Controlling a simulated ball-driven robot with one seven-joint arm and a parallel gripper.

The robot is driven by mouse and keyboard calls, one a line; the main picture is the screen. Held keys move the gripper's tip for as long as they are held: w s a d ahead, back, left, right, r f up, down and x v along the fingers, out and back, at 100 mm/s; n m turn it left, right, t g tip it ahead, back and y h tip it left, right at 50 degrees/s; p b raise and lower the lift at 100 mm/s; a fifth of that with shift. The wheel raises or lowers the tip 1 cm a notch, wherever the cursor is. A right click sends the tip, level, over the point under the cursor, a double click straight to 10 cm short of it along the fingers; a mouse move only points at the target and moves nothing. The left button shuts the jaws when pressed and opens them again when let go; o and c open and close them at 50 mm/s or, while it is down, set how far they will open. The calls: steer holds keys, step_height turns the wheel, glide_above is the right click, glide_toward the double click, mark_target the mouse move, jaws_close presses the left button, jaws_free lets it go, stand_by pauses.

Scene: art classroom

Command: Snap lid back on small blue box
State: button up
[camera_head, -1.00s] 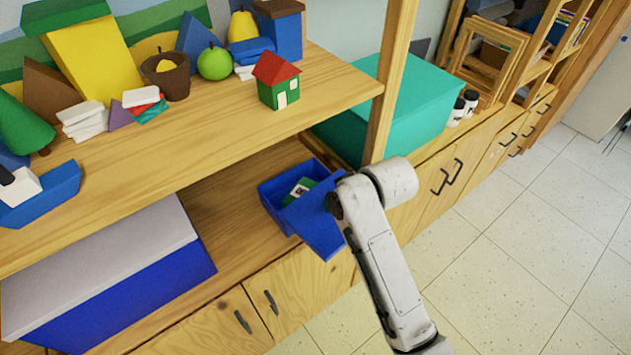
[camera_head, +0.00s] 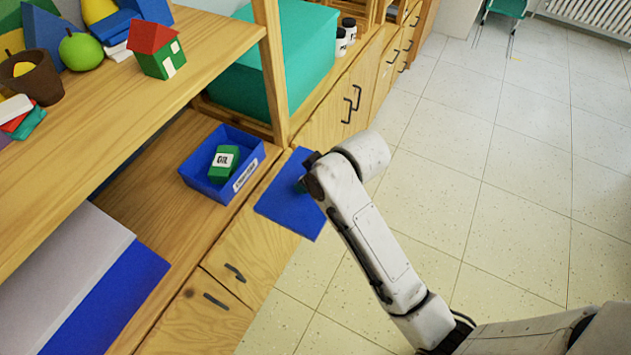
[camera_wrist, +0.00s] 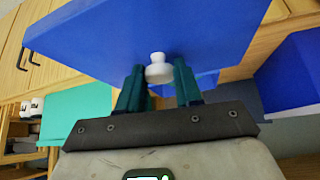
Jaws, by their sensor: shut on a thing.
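The small blue box (camera_head: 203,184) stands open on the lower shelf, with a white label on its front. A green item (camera_head: 224,161) with a white label lies inside it. The flat blue lid (camera_head: 285,208) is off the box, to its right, out in front of the shelf edge. In the wrist view, my gripper (camera_wrist: 159,78) is shut on the white knob (camera_wrist: 159,68) of the lid (camera_wrist: 170,30). In the head view, my arm hides most of the gripper and the knob.
A large blue box with a grey lid (camera_head: 60,260) stands at the left on the same shelf. A wooden post (camera_head: 270,70) and a teal box (camera_head: 290,60) stand behind the small box. The upper shelf (camera_head: 150,75) with toys overhangs at the left. The floor at the right is clear.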

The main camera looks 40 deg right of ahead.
steer(key=w+a+b, duration=0.2)
steer(key=w, duration=0.6)
steer(key=w+a+b, duration=0.3)
steer(key=w, duration=0.6)
steer(key=w+a+b, duration=0.3)
steer(key=w, duration=0.5)
steer(key=shift+w+a+f, duration=0.15)
steer(key=shift+w+a, duration=0.05)
steer(key=shift+w, duration=0.2)
steer(key=shift+f, duration=0.4)
steer(key=shift+p, duration=0.55)
stand_by(1.3)
steer(key=shift+f, duration=1)
stand_by(1.9)
